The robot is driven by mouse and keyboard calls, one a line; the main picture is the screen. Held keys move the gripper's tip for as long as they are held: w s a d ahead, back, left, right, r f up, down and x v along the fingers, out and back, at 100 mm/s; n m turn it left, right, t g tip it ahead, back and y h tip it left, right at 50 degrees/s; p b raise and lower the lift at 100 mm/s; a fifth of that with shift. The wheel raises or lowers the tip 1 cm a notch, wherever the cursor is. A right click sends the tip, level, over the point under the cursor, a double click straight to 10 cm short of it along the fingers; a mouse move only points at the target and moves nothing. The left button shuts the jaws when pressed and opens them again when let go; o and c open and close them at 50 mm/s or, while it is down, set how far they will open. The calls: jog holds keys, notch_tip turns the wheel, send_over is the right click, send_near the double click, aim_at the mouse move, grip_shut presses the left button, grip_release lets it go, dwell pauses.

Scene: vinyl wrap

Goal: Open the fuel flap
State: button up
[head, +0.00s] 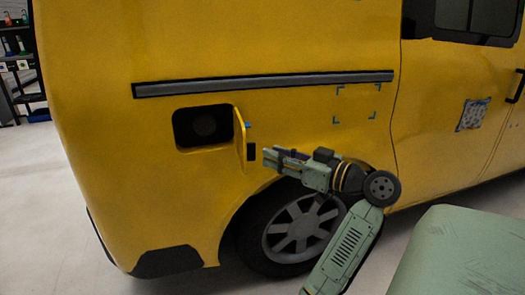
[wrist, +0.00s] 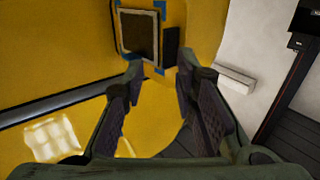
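The fuel flap (head: 240,138) is a yellow panel on the van's side, standing swung out at the right edge of the dark fuel recess (head: 204,126).
The yellow van (head: 310,50) fills most of the head view. A grey trim strip (head: 260,83) runs above the recess, and a wheel (head: 300,228) is below my gripper. Blue corner marks (head: 358,88) frame bare bodywork to the right. Shelves (head: 18,60) stand far left.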

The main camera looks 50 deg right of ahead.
jog(key=s, duration=0.6)
jog(key=shift+d, duration=0.2)
jog(key=shift+s, duration=0.15)
